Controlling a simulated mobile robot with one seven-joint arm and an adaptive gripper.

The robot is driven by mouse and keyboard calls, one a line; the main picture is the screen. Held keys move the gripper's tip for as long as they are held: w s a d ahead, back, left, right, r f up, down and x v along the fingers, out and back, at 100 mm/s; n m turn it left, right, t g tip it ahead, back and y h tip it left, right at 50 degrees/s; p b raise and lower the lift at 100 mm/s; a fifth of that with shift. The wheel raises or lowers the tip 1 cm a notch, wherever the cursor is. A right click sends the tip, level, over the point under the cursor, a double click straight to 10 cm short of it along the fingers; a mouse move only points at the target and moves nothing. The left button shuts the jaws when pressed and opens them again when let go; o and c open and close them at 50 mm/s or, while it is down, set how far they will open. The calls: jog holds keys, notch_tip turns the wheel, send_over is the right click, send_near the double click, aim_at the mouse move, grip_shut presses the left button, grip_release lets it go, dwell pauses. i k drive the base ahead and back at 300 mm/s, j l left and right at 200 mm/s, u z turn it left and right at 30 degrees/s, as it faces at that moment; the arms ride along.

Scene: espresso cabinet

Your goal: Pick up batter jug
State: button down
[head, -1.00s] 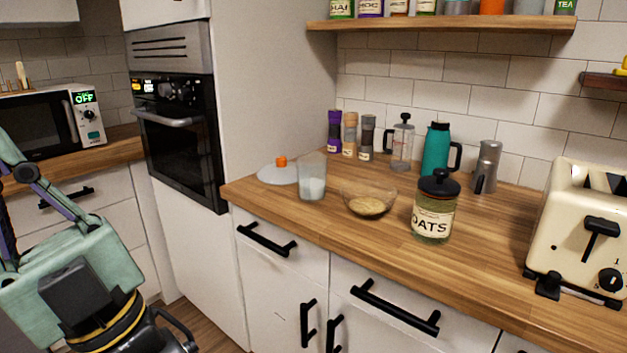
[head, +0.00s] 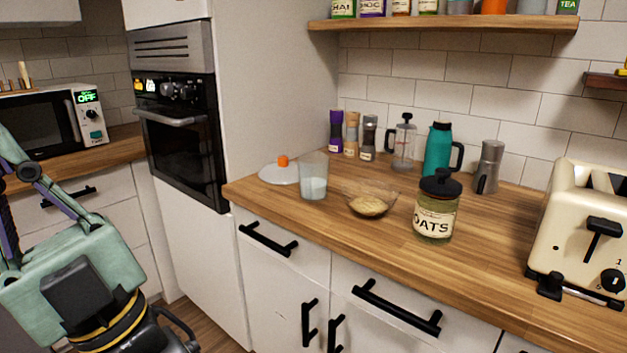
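A clear glass vessel (head: 313,177) with pale, whitish contents stands upright near the counter's left front. It may be the batter jug, but no label or handle shows. A clear glass bowl (head: 371,201) with a beige substance sits to its right. My gripper (head: 178,332) shows only in part at the bottom left, in front of the cabinets and well away from the glass vessel. Its fingertips are cut off by the frame, so I cannot tell whether it is open or holding anything.
On the wooden counter (head: 480,250) are an oats jar (head: 436,212), teal flask (head: 438,150), French press (head: 403,148), metal pot (head: 488,168), grinders (head: 351,135), a lid with an orange knob (head: 279,173) and a toaster (head: 580,230). A tall oven cabinet (head: 180,140) stands left.

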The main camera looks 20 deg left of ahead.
aim_at(312, 167)
jog(key=i+l, duration=0.65)
jog(key=u, duration=0.45)
jog(key=l+u, duration=0.15)
jog(key=u, duration=0.25)
jog(key=i+u, duration=0.1)
jog(key=u, duration=0.35)
jog(key=l+u, duration=0.15)
jog(key=u, duration=0.3)
